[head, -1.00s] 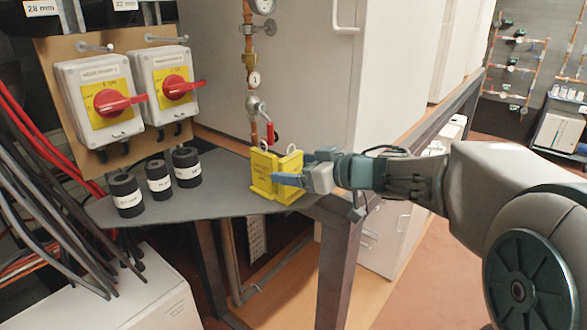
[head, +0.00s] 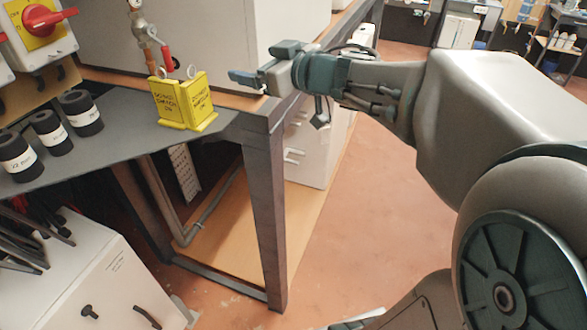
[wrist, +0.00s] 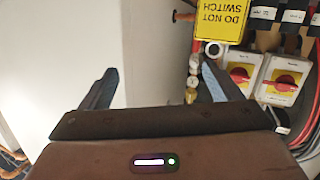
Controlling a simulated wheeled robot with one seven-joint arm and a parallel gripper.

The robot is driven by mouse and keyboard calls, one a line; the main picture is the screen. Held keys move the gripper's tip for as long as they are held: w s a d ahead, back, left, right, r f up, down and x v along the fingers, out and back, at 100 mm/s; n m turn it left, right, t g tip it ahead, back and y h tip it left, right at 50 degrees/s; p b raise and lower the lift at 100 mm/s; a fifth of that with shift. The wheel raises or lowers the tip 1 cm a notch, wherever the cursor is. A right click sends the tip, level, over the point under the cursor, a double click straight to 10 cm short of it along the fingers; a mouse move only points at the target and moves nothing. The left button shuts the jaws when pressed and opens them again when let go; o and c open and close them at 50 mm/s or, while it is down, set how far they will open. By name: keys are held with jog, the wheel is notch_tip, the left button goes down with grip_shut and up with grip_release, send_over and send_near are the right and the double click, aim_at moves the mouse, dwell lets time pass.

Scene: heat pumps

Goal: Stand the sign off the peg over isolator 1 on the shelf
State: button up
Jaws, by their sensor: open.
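The yellow folded sign (head: 185,103) stands upright on the grey shelf (head: 110,142), near its right corner, with black lettering on its faces and ring loops at its top. My gripper (head: 248,80) is open and empty, to the right of the sign and apart from it. In the wrist view the sign (wrist: 222,18) shows upside down at the top edge, beyond the open fingers of my gripper (wrist: 158,85). An isolator with a red handle on yellow (head: 42,18) is at the upper left; two isolators (wrist: 240,75) show in the wrist view. The peg is not clearly visible.
Several black labelled cylinders (head: 50,131) stand on the shelf left of the sign. A pipe with a red-handled valve (head: 165,52) rises behind it. A white cabinet (head: 220,40) is behind the shelf. A dark frame leg (head: 265,210) supports the corner. Open floor lies to the right.

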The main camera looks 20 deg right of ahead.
jog(key=s+d+f+m+g+h, duration=0.1)
jog(key=s+d+f+m+h, duration=0.4)
jog(key=d+f+m+h, duration=0.45)
jog(key=s+a+f+n+g, duration=0.1)
jog(key=s+a+f+g, duration=0.2)
jog(key=s, duration=0.5)
jog(key=s+a+f+n+g+y, duration=0.1)
jog(key=s+a+f+g, duration=0.2)
jog(key=s+f+g, duration=0.3)
jog(key=s, duration=0.3)
jog(key=shift+f, duration=0.15)
jog(key=shift+w+a, duration=0.1)
